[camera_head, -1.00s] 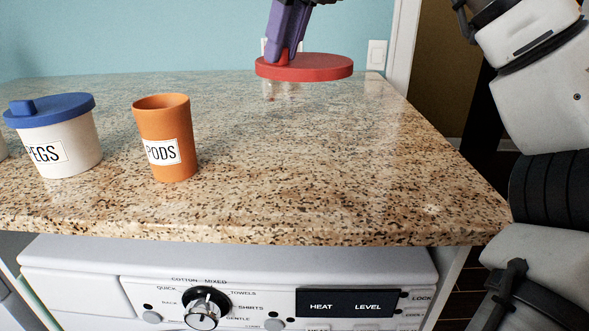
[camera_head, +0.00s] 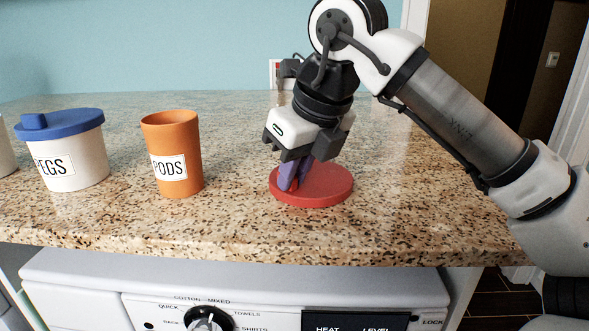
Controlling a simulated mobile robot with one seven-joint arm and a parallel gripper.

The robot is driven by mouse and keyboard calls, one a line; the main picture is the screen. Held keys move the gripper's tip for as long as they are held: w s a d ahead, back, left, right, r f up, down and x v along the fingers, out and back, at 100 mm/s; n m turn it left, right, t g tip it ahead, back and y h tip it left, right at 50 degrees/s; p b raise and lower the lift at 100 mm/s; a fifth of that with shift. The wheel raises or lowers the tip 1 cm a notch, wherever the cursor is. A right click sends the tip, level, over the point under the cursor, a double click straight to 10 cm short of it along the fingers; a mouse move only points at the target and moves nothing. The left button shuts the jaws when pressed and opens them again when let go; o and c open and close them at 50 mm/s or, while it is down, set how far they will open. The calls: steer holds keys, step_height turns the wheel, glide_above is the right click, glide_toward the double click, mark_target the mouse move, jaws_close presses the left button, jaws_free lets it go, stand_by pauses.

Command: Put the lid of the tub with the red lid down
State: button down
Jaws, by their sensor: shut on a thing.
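The red lid (camera_head: 328,187) is a flat round disc at the right of the orange cup. It lies level on, or just above, the granite counter; a small gap cannot be ruled out. My gripper (camera_head: 291,183) points down at the lid's left part, its purple fingers shut on the lid's knob, which is mostly hidden between them.
An orange cup labelled PODS (camera_head: 173,157) stands left of the lid. A white tub labelled PEGS (camera_head: 76,161) with a blue lid (camera_head: 68,124) stands further left. The granite counter (camera_head: 240,220) is clear at front and behind. A washing machine (camera_head: 230,285) is below.

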steer(key=shift+f, duration=0.2)
steer(key=c, duration=1.4)
jaws_free()
steer(key=shift+c, duration=0.2)
steer(key=shift+r, duration=0.15)
steer(key=shift+r, duration=0.25)
steer(key=v, duration=1.1)
steer(key=shift+r, duration=0.35)
steer(key=shift+s+d+f, duration=0.1)
steer(key=shift+s, duration=0.05)
